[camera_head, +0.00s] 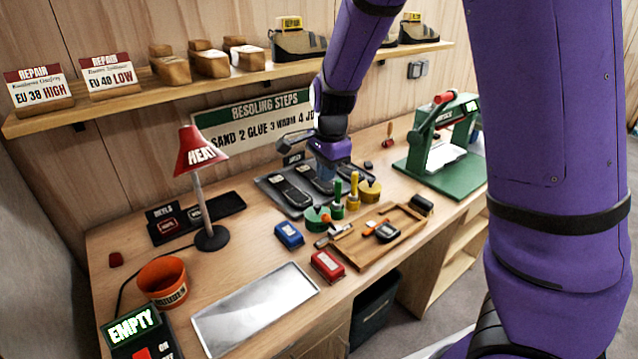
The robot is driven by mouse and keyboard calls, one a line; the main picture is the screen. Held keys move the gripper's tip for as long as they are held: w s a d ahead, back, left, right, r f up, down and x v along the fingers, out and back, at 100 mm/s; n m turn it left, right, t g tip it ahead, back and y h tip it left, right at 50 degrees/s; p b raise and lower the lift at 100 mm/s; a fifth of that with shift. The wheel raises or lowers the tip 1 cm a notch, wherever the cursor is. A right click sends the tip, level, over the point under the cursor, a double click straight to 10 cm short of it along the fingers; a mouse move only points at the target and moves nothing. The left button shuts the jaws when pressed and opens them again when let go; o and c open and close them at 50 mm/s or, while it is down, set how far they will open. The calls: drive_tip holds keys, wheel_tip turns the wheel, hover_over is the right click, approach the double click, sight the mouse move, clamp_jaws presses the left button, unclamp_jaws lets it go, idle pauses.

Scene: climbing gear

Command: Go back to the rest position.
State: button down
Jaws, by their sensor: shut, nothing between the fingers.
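My gripper (325,180) is at the end of my purple arm, pointing down over the back middle of the workbench. It is shut and holds nothing. It is above or just behind the dark tray (266,186) with dark shoe soles (290,193). I cannot tell how far its fingertips are above the tray. My arm's upper links fill the right side of the view and hide part of the bench's back.
A red heat lamp (201,150), an orange bucket (163,280) and a metal plate (256,307) are on the left. Green and yellow pots (369,190), a wooden tray (352,250) and a green press (440,140) are right. A shelf (225,84) holds shoe lasts above.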

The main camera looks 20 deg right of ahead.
drive_tip(key=shift+r, duration=0.15)
idle(0.3)
drive_tip(key=s+d+r+n+t+y, duration=0.2)
drive_tip(key=s+d+r+n, duration=0.2)
drive_tip(key=s+r+n, duration=0.7)
drive_tip(key=s+d+r+n+t+h, duration=0.1)
drive_tip(key=s+r, duration=0.3)
drive_tip(key=s, duration=0.4)
drive_tip(key=s+d+r+n+t+h, duration=0.1)
drive_tip(key=s+r+n, duration=0.2)
drive_tip(key=s, duration=0.4)
drive_tip(key=shift+s+r, duration=0.4)
drive_tip(key=shift+r, duration=0.1)
